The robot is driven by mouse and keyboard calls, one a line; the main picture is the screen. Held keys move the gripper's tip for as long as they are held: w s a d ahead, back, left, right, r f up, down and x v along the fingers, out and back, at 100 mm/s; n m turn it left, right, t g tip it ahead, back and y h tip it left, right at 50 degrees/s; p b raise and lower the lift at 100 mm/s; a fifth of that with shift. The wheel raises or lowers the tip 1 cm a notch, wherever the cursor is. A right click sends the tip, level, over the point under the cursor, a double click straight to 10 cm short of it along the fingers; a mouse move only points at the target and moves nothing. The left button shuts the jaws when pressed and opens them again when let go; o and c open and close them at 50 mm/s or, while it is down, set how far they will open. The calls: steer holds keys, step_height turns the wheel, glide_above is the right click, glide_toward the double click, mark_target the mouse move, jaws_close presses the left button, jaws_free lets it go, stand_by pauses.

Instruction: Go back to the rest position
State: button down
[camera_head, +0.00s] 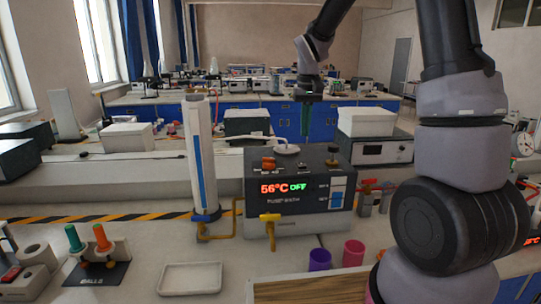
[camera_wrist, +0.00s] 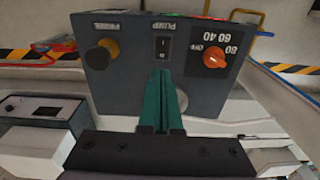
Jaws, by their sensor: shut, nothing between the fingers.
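My gripper (camera_head: 308,98) hangs from my arm above and behind the water bath in the head view, pointing down. In the wrist view its green fingers (camera_wrist: 160,100) are together with nothing between them. The dark water bath (camera_head: 300,210) stands on the bench and its display reads 56°C and OFF. In the wrist view the bath's top panel (camera_wrist: 135,60) appears upside down beyond the fingertips, with an orange knob (camera_wrist: 214,57), a pump switch (camera_wrist: 163,47) and a yellow-and-dark knob (camera_wrist: 102,56). I cannot tell whether the fingers touch anything.
In front are a white tray (camera_head: 190,278), a purple cup (camera_head: 319,260) and a pink cup (camera_head: 354,253). A grey device (camera_head: 375,148) stands behind right.

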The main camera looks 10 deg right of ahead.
steer(key=s+d+r+m+t, duration=0.1)
steer(key=s+r+t, duration=0.1)
steer(key=s+r, duration=0.3)
steer(key=s+d+r+m+t+y, duration=0.1)
steer(key=s+r, duration=0.3)
steer(key=s, duration=0.7)
steer(key=s+d+r+m+t, duration=0.1)
steer(key=s+d+r+t, duration=0.2)
steer(key=s+r, duration=0.2)
steer(key=s, duration=0.2)
steer(key=shift+s+r+m+t+y, duration=0.3)
steer(key=shift+s+r+m+y, duration=0.05)
steer(key=shift+s+m+y, duration=0.05)
